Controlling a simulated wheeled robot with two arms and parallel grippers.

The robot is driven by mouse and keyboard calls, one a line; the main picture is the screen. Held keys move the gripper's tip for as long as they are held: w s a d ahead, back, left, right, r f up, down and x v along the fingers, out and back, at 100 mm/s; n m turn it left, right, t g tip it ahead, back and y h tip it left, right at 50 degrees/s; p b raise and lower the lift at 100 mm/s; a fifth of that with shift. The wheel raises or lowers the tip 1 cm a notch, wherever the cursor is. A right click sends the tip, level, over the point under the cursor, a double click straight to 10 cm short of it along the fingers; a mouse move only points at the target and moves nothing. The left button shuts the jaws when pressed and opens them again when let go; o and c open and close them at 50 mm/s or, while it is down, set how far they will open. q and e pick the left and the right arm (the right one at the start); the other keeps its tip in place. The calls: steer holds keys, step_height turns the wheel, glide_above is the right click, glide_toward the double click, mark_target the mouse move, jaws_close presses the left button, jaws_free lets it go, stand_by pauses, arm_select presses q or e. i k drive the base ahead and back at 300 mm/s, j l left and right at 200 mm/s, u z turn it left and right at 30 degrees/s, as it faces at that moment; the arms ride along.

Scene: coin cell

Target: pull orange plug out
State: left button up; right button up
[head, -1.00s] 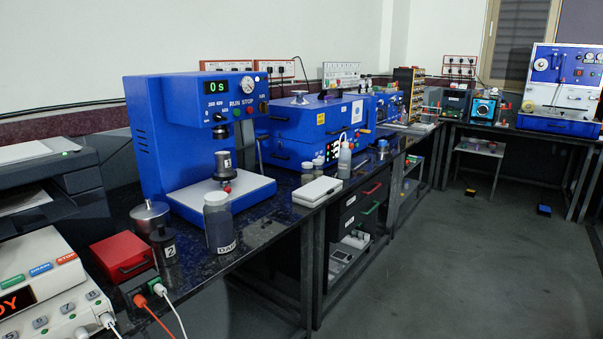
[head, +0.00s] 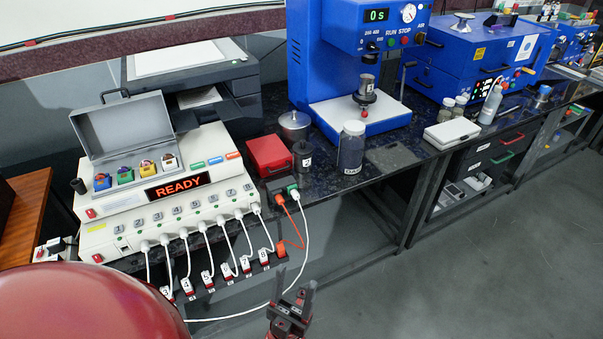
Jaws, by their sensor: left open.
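The orange plug (head: 280,199) sits in a dark socket block (head: 271,188) at the bench's front edge, right of the white tester. A green plug (head: 293,190) with a white cable is beside it in the same block. An orange cable (head: 299,225) runs from the orange plug down the bench front to an orange end piece (head: 282,251). My left gripper (head: 296,291) is at the bottom centre, fingers pointing up in the picture, open and empty. It shows well below the plug and apart from it. My right gripper is not in view.
The white tester (head: 165,210) reads READY, with several white cables hanging to numbered clips (head: 208,283). A red box (head: 269,155), a dark weight (head: 302,157) and a jar (head: 350,148) stand behind the plugs. A blue press (head: 330,60) stands farther back. The floor at right is clear.

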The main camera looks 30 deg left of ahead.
mark_target(278, 197)
steer(key=i+l+u, duration=0.15)
steer(key=l+u, duration=0.15)
steer(key=i+l+u, duration=0.15)
steer(key=l+u, duration=0.15)
steer(key=i+l+u, duration=0.1)
steer(key=l+u, duration=0.55)
steer(key=l, duration=0.15)
